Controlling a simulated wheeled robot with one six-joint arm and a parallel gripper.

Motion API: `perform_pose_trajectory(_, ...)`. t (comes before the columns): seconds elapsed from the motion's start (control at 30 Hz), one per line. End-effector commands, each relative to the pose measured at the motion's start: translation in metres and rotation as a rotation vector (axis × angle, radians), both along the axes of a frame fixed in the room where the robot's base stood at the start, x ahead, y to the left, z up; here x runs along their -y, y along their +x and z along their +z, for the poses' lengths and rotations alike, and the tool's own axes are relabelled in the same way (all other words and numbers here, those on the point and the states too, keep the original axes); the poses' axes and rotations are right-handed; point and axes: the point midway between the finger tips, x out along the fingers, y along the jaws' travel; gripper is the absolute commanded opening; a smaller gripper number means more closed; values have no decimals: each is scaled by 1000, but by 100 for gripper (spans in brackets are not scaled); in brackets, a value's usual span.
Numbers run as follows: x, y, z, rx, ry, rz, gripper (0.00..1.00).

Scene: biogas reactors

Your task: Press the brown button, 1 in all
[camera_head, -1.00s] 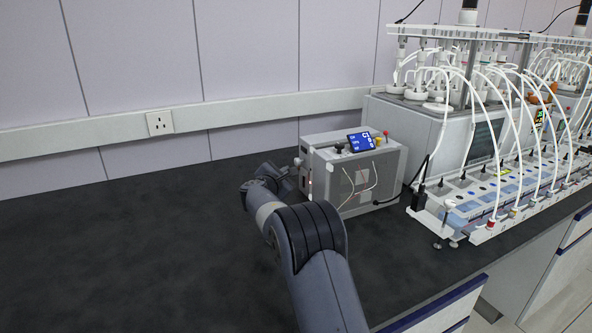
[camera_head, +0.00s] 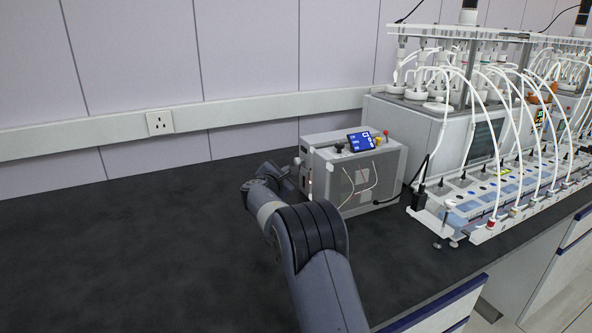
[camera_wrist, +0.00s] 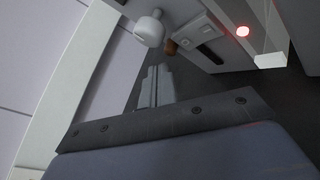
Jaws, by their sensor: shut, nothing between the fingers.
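The brown button (camera_wrist: 171,47) is a small brown knob on the face of a grey box (camera_head: 360,182), between a white round knob (camera_wrist: 150,28) and a dark slot. My gripper (camera_wrist: 160,70) is shut and empty. In the wrist view its fingertips are just below the brown button and point toward it; I cannot tell whether they touch it. In the head view my gripper is at the left side of the box, mostly hidden by my wrist, and the brown button cannot be made out there.
A lit red light (camera_wrist: 242,31) is on the same box face. A blue display (camera_head: 361,141) sits on the box top. A reactor rack (camera_head: 470,120) with many white tubes stands to the right. The dark bench (camera_head: 120,250) is clear at left.

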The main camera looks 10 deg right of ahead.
Motion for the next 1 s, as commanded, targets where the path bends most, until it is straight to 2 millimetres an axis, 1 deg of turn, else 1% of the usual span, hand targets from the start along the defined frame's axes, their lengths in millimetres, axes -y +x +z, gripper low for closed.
perform_pose_trajectory(0.13,5,1,0,1,1,-2,0)
perform_pose_trajectory(0.53,5,1,0,0,0,0,0)
perform_pose_trajectory(1.0,11,2,0,0,0,0,0)
